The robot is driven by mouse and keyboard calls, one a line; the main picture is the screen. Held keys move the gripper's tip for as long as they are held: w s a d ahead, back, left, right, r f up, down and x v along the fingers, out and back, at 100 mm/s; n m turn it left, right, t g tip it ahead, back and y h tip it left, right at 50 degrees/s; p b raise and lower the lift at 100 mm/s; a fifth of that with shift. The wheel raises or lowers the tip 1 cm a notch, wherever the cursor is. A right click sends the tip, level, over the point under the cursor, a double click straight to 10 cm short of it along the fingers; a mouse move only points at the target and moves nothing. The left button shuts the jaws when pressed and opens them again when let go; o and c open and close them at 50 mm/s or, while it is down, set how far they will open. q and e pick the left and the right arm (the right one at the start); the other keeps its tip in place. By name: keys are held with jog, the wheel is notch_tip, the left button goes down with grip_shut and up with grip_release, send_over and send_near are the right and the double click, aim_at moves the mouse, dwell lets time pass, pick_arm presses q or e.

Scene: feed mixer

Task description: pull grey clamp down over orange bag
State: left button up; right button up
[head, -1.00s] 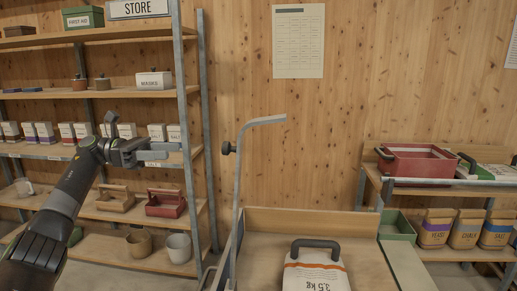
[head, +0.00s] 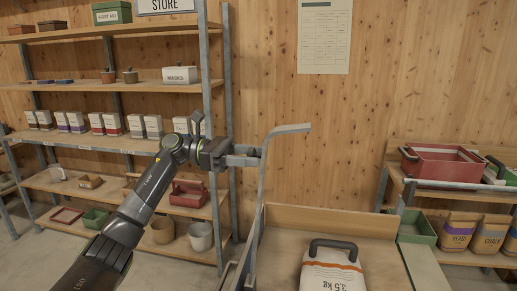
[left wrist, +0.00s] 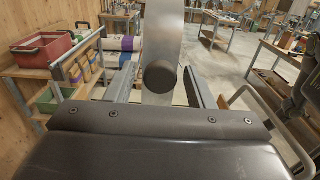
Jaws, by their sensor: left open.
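The grey clamp (head: 289,129) is an upright metal bar with an arm reaching right at its top, raised well above the bag. The orange bag (head: 331,277) is white with an orange stripe and a dark handle, and sits on the wooden bench. My left gripper (head: 256,156) is open at the clamp's upright. In the left wrist view, the clamp's dark round knob (left wrist: 158,76) lies between the two finger lines (left wrist: 160,84), with a gap on each side.
A shelf rack with a grey post (head: 216,110) stands behind my left arm. A red crate (head: 445,163) and several paper sacks (head: 455,235) are on a rack at the right. The air above the bag is clear.

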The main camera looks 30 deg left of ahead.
pick_arm(q)
jog(key=shift+x, duration=1.05)
grip_shut()
